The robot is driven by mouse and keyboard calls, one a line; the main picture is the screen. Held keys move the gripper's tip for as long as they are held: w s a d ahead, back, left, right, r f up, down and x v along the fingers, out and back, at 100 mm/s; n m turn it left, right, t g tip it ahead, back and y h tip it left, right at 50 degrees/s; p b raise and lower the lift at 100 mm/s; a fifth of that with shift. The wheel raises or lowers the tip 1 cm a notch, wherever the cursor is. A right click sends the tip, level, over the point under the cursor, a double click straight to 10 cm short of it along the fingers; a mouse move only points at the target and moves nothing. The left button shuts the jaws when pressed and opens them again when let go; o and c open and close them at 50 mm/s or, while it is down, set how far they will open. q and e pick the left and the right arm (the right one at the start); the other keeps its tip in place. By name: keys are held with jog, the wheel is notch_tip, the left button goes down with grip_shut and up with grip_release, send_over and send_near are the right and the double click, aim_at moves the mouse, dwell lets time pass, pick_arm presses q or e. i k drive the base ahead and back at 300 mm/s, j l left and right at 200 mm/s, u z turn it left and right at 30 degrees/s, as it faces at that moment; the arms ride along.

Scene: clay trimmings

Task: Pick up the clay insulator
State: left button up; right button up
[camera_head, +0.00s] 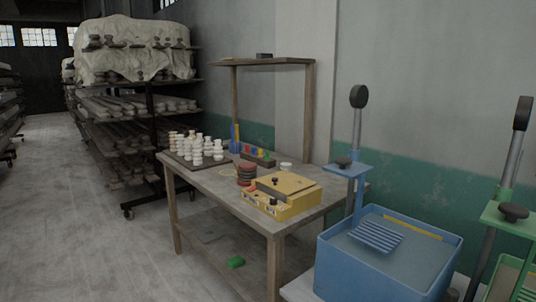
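Several white, ribbed clay insulators (197,150) stand upright in a close group on a dark tray (222,163). The tray lies on the far left part of a wooden table (215,181). Some at the back left of the group look more tan. Which single insulator the task means I cannot tell. Neither of my grippers is in view, and no insulator is seen held.
The table also bears a yellow box-like device (293,204), a reddish-brown ribbed stack (246,173) and a rack with coloured pieces (258,158). A blue lever machine with a basin (335,268) stands front right. Wheeled shelves (120,150) stand behind left. Floor at left is clear.

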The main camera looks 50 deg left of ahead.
aim_at(218, 156)
jog(key=u, duration=2.1)
jog(key=i+j+z, duration=0.15)
jog(key=z, duration=0.25)
jog(key=i+j+z, duration=0.15)
jog(key=z, duration=0.25)
jog(key=j+z, duration=0.4)
jog(key=i+j+z, duration=0.2)
jog(key=j, duration=0.65)
jog(key=i+j+z, duration=0.2)
jog(key=j, duration=0.65)
jog(key=j+z, duration=0.2)
jog(key=j, duration=0.65)
